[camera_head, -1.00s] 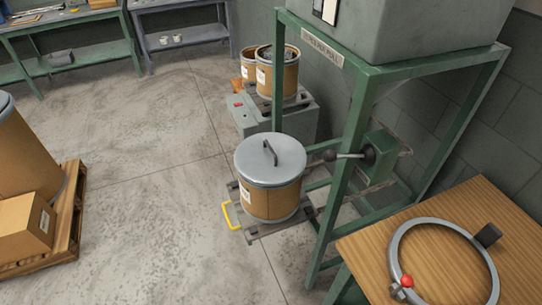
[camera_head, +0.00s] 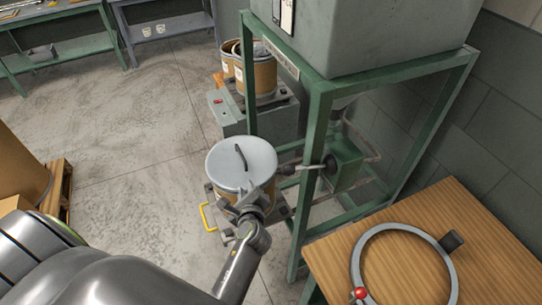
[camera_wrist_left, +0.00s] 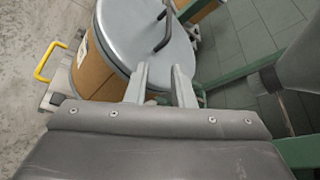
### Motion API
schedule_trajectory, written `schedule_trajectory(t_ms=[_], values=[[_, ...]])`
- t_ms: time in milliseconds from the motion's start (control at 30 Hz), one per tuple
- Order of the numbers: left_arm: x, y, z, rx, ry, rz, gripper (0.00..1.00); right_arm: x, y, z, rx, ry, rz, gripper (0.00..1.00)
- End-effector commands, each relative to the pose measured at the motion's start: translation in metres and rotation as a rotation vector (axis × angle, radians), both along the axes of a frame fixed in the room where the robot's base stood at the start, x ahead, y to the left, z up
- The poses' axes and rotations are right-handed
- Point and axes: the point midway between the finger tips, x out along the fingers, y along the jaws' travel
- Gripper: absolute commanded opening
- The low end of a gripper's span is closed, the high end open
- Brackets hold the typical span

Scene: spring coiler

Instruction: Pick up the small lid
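The small lid (camera_head: 226,168) is a round grey metal lid with a dark bar handle (camera_head: 240,157). My left gripper (camera_head: 246,194) is at the near side of the drum, close to the lid's near rim. In the left wrist view the two fingers (camera_wrist_left: 160,72) are apart with nothing between them. They point toward the lid (camera_wrist_left: 125,35) and its handle (camera_wrist_left: 163,40), which is beyond the tips. My arm and gripper hide part of the drum. My right gripper is not in view.
The green frame (camera_head: 313,150) and a ball-ended lever (camera_head: 329,162) stand just right of the drum. A wooden table (camera_head: 460,215) with a metal ring (camera_head: 360,245) is at right. Two open drums (camera_head: 264,78) stand behind. The floor at left is mostly clear.

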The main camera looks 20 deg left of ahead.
Motion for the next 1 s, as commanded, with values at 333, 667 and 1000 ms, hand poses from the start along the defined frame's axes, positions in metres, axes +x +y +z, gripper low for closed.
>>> schedule_trajectory(t_ms=[333, 667, 1000], values=[[0.038, 0.029, -0.004, 0.060, -0.005, -0.001, 0.22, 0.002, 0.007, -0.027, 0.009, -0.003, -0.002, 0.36], [0.083, 0.062, -0.023, 0.054, -0.003, 0.001, 0.22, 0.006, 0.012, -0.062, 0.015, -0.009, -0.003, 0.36], [0.098, 0.073, -0.027, 0.052, -0.003, 0.001, 0.22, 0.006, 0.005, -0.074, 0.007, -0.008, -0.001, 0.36]])
